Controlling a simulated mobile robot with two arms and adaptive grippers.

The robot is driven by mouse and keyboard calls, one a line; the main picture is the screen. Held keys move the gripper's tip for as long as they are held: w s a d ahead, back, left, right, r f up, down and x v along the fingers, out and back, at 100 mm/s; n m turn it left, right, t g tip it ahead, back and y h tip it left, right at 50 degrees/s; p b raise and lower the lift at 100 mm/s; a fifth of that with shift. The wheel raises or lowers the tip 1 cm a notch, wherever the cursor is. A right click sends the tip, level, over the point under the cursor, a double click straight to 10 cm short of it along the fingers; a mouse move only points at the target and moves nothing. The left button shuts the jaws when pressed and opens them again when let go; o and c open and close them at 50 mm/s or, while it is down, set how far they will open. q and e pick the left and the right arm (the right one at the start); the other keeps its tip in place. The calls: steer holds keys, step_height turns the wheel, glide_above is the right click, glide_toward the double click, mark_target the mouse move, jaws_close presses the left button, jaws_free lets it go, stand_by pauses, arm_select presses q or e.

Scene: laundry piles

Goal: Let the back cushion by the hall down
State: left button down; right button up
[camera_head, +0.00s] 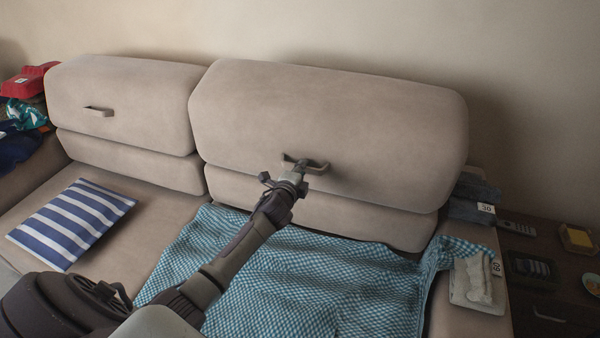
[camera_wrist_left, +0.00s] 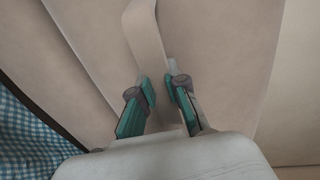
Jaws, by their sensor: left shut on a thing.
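A beige sofa has two back cushions. The right back cushion (camera_head: 330,115) carries a pull handle (camera_head: 318,167) low on its front, and the left back cushion (camera_head: 125,95) has a similar handle (camera_head: 99,111). Both cushions stand upright against the wall. My left gripper (camera_head: 300,170) is at the right cushion's handle. In the left wrist view my left gripper (camera_wrist_left: 160,92) is shut on the handle (camera_wrist_left: 147,40), a beige strap-like bar between its fingers. The frames do not label which cushion is by the hall. My right gripper is not in view.
A teal checked blanket (camera_head: 290,280) covers the right seat. A striped pillow (camera_head: 72,222) lies on the left seat. Folded clothes (camera_head: 470,198) and a cloth (camera_head: 477,280) lie at the right arm, beside a dark side table (camera_head: 550,300). Laundry (camera_head: 25,110) is piled at far left.

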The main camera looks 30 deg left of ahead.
mark_target(306, 158)
arm_select(q)
steer(key=shift+w+f, duration=0.2)
steer(key=shift+f, duration=0.1)
steer(key=w, duration=0.3)
steer(key=shift+w+a+r+b, duration=0.25)
steer(key=shift+a+r+b, duration=0.05)
steer(key=shift+a+b, duration=0.1)
steer(key=c, duration=1.2)
jaws_free()
steer(key=shift+r, duration=0.15)
steer(key=shift+o, duration=0.4)
steer(key=shift+r, duration=0.15)
steer(key=shift+s+r, duration=0.1)
